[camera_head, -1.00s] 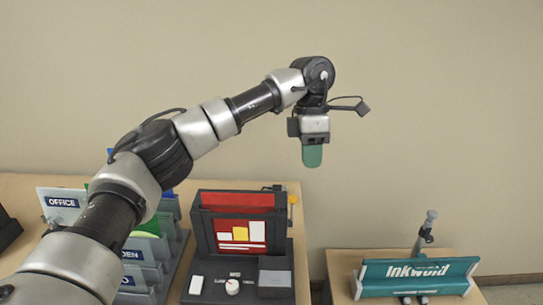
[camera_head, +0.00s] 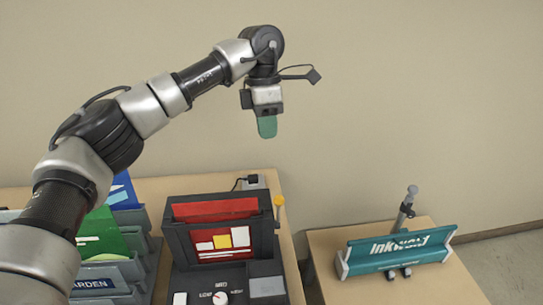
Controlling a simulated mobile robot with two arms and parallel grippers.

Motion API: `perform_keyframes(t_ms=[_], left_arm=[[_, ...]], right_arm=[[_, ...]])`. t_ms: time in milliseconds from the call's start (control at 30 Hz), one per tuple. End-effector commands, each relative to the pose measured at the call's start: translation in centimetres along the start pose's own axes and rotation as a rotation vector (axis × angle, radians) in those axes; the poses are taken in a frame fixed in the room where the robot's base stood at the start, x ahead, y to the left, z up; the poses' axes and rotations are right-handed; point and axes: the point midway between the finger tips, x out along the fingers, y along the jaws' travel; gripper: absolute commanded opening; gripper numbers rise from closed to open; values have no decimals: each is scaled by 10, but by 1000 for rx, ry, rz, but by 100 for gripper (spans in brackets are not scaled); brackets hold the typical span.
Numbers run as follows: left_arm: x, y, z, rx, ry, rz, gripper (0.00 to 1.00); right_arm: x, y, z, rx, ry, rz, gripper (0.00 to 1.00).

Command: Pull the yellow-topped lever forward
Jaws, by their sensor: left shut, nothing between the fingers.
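The yellow-topped lever (camera_head: 279,205) stands upright at the right side of the dark laminator (camera_head: 178,243). My right gripper is not in view.
Red sheets (camera_head: 215,209) stand in the laminator, with a dial (camera_head: 220,297) at its front. A sorter (camera_head: 130,270) with folders is at the left. A separate table (camera_head: 345,288) at the right bears a teal Inkwold device (camera_head: 400,252). A gap separates the tables.

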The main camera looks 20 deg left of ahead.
Motion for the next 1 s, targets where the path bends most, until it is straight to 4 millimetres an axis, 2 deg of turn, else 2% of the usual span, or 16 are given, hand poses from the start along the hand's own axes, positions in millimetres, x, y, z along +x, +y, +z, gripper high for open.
perform_keyframes(t_ms=[167,467,533,700,1000], left_arm=[[28,-1,-1,-1,3,-5,0],[91,-2,-1,0,3,-5,0],[95,-13,0,4,2,-2,0],[109,-28,2,1,1,-1,0],[116,-33,2,0,0,0,0]], right_arm=[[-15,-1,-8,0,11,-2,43],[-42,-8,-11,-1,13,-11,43],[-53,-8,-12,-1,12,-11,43],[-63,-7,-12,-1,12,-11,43],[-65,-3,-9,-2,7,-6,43]])
